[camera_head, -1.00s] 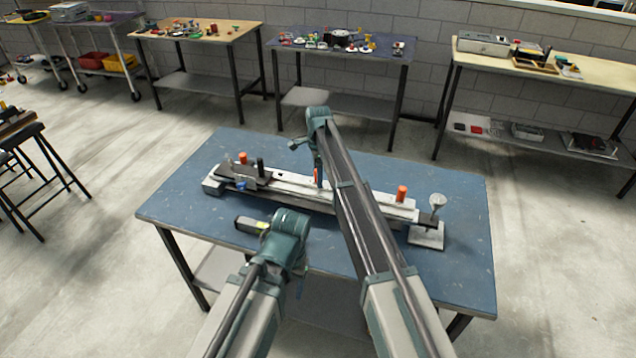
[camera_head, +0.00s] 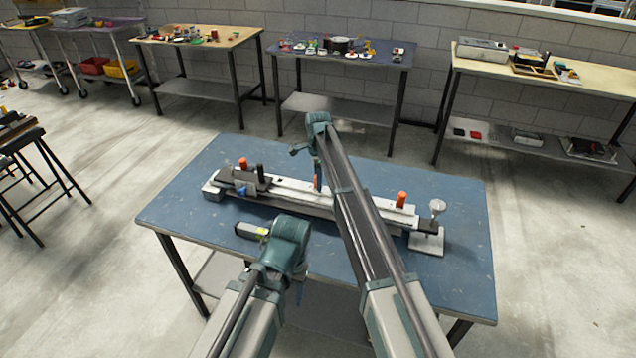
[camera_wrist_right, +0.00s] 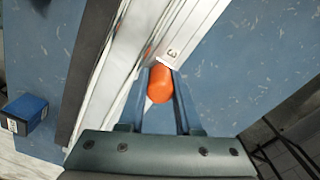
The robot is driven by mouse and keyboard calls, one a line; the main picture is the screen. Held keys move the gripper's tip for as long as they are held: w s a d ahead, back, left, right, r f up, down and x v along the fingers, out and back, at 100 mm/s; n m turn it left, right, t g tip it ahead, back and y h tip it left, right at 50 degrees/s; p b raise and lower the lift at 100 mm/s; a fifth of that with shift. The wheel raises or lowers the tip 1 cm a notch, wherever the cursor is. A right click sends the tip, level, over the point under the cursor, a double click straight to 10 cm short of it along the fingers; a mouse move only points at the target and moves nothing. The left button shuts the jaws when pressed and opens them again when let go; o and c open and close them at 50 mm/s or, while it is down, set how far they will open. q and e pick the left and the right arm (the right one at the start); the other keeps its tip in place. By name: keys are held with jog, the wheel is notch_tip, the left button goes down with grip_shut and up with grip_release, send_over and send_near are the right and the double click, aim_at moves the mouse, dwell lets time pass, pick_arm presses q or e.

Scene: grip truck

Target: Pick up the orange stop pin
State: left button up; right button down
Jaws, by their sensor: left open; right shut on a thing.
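My right gripper (camera_wrist_right: 158,95) has its two blue fingers on either side of an orange pin (camera_wrist_right: 160,84) and is shut on it. The pin is beside a label marked 3 on the long pale rail (camera_wrist_right: 197,20). I cannot tell whether the pin is still seated. In the head view the right gripper (camera_head: 317,178) is over the middle of the rail, mostly behind my arm. Other orange pins stand at the rail's left (camera_head: 243,163) and right (camera_head: 401,199). My left gripper (camera_head: 301,287) is open near the table's front edge, away from the rail, its fingers partly hidden.
The rail lies across a blue table (camera_head: 186,238). A black knob (camera_head: 260,170) is near its left end; a stand with a pale round top (camera_head: 437,207) is at its right. A dark block (camera_head: 252,230) shows beside my left wrist. Back tables are well apart.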

jog(key=shift+r, duration=0.15)
notch_tip(320, 180, up, 3)
jog(key=p, duration=0.3)
jog(key=shift+r+p, duration=0.3)
jog(key=shift+p, duration=0.2)
jog(key=s+r+p, duration=0.1)
jog(key=s, duration=1.5)
notch_tip(320, 180, up, 8)
jog(key=p, duration=0.7)
jog(key=shift+a+f, duration=0.2)
jog(key=shift+a, duration=0.05)
jog(key=shift+f, duration=0.1)
